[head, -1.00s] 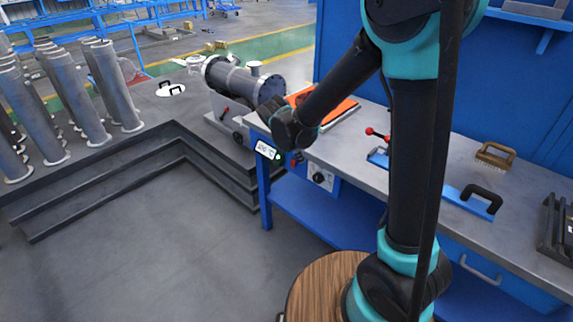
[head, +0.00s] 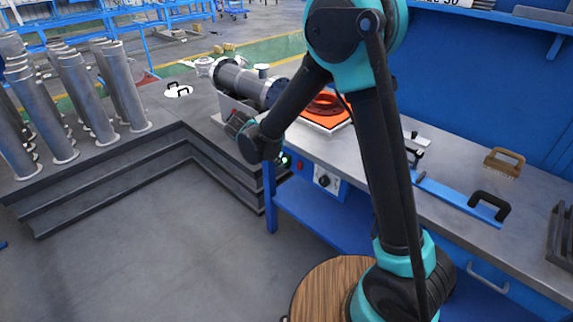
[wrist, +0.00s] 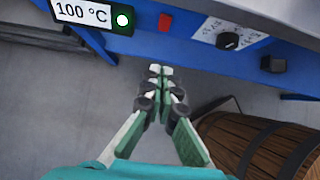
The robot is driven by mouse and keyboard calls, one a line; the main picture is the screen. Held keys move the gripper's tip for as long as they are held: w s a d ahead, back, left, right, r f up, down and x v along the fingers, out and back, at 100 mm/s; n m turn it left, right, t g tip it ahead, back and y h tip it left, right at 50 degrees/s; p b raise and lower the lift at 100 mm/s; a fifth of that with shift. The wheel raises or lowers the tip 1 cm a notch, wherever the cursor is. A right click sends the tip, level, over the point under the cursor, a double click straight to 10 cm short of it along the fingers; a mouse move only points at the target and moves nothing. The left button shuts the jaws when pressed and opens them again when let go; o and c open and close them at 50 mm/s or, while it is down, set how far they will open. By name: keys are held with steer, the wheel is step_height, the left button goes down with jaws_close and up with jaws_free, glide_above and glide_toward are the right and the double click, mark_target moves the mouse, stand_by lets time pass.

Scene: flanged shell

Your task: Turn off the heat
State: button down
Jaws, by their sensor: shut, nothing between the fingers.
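My gripper (wrist: 160,72) shows in the wrist view with its green-padded fingers together and nothing between them. Its tips are just below the bench's front edge, apart from the controls. Above them are a white display (wrist: 83,13) reading "100 °C", a lit green round light (wrist: 122,20), a small red part (wrist: 165,22) and a black knob (wrist: 229,41) on a white dial plate. The knob's exact setting is too small to read. In the head view the knob (head: 323,181) is on the bench front, and an orange-red glowing heater (head: 326,107) is on top. My wrist hides the display there.
A grey flanged shell (head: 243,82) lies on a stand behind my wrist. A blue bar with a black handle (head: 489,206) and a brush (head: 504,161) lie on the bench. Upright tubes stand on the stepped platform at left. The floor in front is clear.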

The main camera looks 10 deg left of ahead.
mark_target(299, 167)
steer(key=shift+w+d+r+x, duration=0.25)
steer(key=shift+w+x, duration=0.05)
steer(key=shift+x, duration=1.7)
steer(key=shift+w+d+r+x, duration=0.2)
steer(key=shift+w+r+x, duration=0.1)
steer(key=shift+x, duration=1.7)
steer(key=shift+w+d+r+x, duration=0.25)
steer(key=shift+w+x, duration=0.05)
steer(key=shift+x, duration=1.75)
steer(key=shift+w+d+f, duration=0.1)
steer(key=shift+w+f, duration=0.1)
steer(key=shift+f, duration=0.05)
steer(key=shift+r, duration=0.85)
